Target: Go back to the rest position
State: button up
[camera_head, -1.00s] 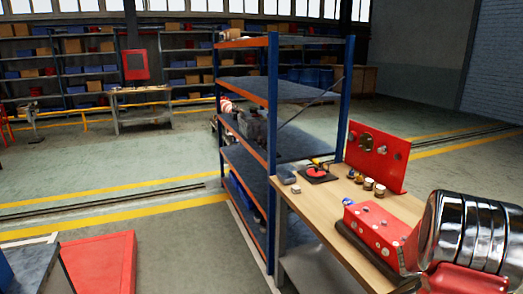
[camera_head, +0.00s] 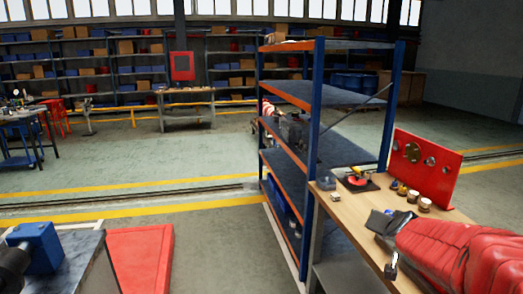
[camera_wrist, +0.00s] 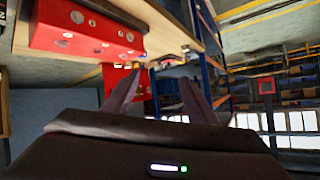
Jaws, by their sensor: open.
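My gripper (camera_wrist: 161,84) shows in the wrist view with its two dark fingers spread and nothing between them. In the head view my red-covered arm comes in from the lower right over the workbench (camera_head: 352,206), with its dark end above the bench top. The wrist view is tilted and looks past the bench edge toward the hall. A red block with round fittings (camera_wrist: 78,24) shows there at the upper left, apart from the fingers. In the head view my arm hides the place where the block stood.
A red upright panel (camera_head: 428,166), small cups (camera_head: 412,197) and a black mat with a red item (camera_head: 358,181) stand on the bench. A blue-orange shelf rack (camera_head: 313,130) adjoins it. A red plate (camera_head: 138,258) lies lower left. Floor beyond is open.

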jog(key=s+a+n+g+y, duration=0.1)
jog(key=s+a+n+y, duration=0.15)
jog(key=s+a, duration=0.45)
jog(key=s+a+n+g+y, duration=0.1)
jog(key=s+a+n+y, duration=0.2)
jog(key=a, duration=0.7)
jog(key=s+a+f+n+g, duration=0.1)
jog(key=s+a+f, duration=0.1)
jog(key=s, duration=0.6)
jog(key=s+a+f+n+g+h, duration=0.1)
jog(key=s+a+g, duration=0.1)
jog(key=s, duration=0.7)
jog(key=shift+f+g, duration=0.3)
jog(key=shift+f, duration=0.05)
jog(key=shift+a, duration=0.1)
